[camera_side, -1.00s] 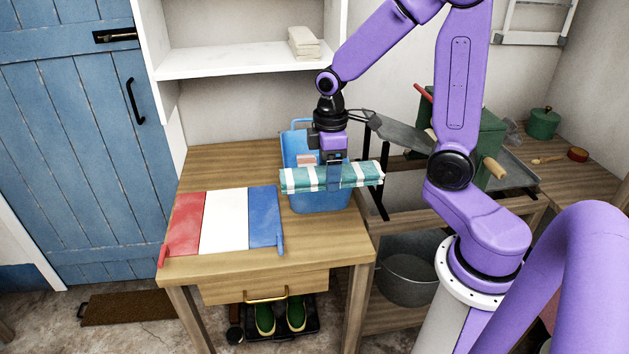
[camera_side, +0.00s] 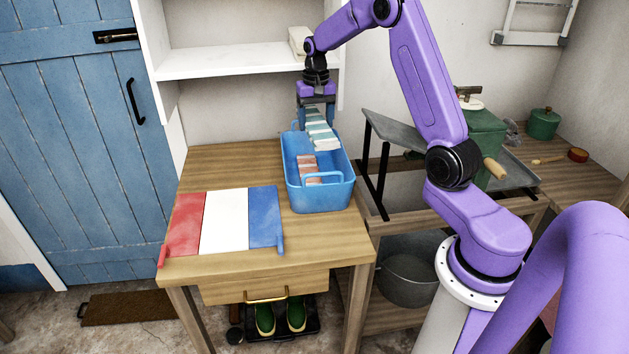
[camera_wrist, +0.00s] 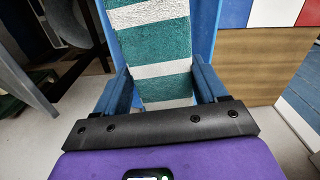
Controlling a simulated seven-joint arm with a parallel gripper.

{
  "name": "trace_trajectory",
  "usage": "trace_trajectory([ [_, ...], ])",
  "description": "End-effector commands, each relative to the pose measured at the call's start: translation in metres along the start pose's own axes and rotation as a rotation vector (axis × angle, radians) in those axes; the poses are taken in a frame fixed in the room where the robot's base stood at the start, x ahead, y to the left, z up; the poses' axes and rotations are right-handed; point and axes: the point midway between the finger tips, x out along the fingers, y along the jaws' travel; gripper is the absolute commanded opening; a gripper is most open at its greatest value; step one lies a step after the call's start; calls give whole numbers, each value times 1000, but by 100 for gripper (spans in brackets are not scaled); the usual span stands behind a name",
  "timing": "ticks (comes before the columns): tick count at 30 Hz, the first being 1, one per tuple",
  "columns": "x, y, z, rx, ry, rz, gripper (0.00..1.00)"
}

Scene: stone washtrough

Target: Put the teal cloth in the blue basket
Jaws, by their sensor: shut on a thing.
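The teal cloth (camera_side: 319,130), folded long with white stripes, is held by my gripper (camera_side: 316,106) at the back end of the blue basket (camera_side: 322,197). The cloth slopes forward from the jaws over the basket's opening. I cannot tell whether it touches the basket. In the wrist view the cloth (camera_wrist: 155,52) runs away from between the two blue fingers of my gripper (camera_wrist: 163,86), with blue basket wall (camera_wrist: 205,25) beside it. The basket stands upright on the wooden table with its front handle up.
A pinkish striped folded thing (camera_side: 308,169) lies inside the basket. A red, white and blue panel (camera_side: 224,220) lies left of it on the table (camera_side: 225,160). A white shelf (camera_side: 235,60) is behind. A grey slanted board (camera_side: 395,130) stands right.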

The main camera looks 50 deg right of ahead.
Motion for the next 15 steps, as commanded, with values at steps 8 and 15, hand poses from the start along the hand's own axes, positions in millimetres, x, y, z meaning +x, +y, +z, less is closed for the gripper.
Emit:
trace_trajectory([
  [8,27,13,-18,130,-4,2,40],
  [15,57,13,-18,127,-3,1,40],
])
